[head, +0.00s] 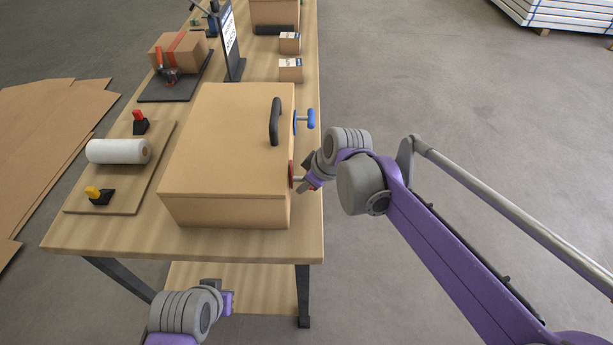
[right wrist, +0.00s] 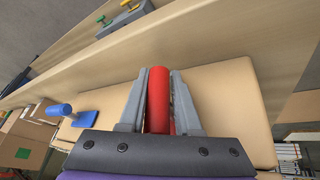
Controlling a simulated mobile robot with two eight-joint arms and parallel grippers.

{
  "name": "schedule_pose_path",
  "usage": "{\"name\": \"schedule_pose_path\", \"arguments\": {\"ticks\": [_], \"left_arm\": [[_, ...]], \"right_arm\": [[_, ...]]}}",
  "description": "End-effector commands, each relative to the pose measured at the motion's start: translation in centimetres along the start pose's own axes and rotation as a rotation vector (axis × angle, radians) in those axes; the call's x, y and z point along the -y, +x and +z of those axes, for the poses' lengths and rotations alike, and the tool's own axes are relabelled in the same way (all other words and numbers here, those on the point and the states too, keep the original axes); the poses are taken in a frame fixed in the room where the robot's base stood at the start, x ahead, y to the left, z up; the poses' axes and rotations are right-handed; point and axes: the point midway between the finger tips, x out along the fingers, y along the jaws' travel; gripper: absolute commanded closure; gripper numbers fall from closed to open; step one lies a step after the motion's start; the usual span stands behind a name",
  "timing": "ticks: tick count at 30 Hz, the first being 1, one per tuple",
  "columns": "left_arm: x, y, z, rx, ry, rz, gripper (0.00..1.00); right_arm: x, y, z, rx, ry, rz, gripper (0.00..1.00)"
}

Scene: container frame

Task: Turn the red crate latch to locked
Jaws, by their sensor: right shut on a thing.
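The wooden crate (head: 225,140) stands on the workbench, with a black handle (head: 275,121) on its lid. The red latch (head: 291,174) is on the crate's right side, mostly hidden by my gripper in the head view. My right gripper (head: 306,182) is at the latch. In the right wrist view the red latch handle (right wrist: 158,98) lies between the fingers of my right gripper (right wrist: 159,105), which are shut on it. A blue latch (head: 310,118) sits farther back on the same side, apart from the gripper. My left gripper (head: 226,300) is in front of the bench; its jaws are unclear.
The workbench (head: 75,237) also holds a board (head: 152,180) with a white roll (head: 118,151), a red-topped clamp (head: 140,122) and a yellow-topped clamp (head: 99,195). A taped box (head: 178,52), a sign (head: 230,40) and small boxes stand behind.

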Motion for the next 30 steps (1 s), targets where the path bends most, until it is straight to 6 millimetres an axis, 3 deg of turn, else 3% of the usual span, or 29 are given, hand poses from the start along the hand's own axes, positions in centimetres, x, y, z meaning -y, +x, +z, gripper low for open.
{"name": "schedule_pose_path", "arguments": {"ticks": [26,27,30], "left_arm": [[0.00,-0.73,-0.42,-0.003,0.000,0.000,1.00],[0.00,-0.73,-0.42,-0.003,0.000,0.000,1.00],[0.00,-0.72,-0.42,-0.003,0.000,0.000,1.00]], "right_arm": [[-0.12,-0.18,0.04,0.081,0.055,-0.110,1.00],[-0.11,-0.18,0.04,0.081,0.055,-0.111,0.63],[-0.03,-0.15,0.07,0.082,0.054,-0.112,0.45]]}}
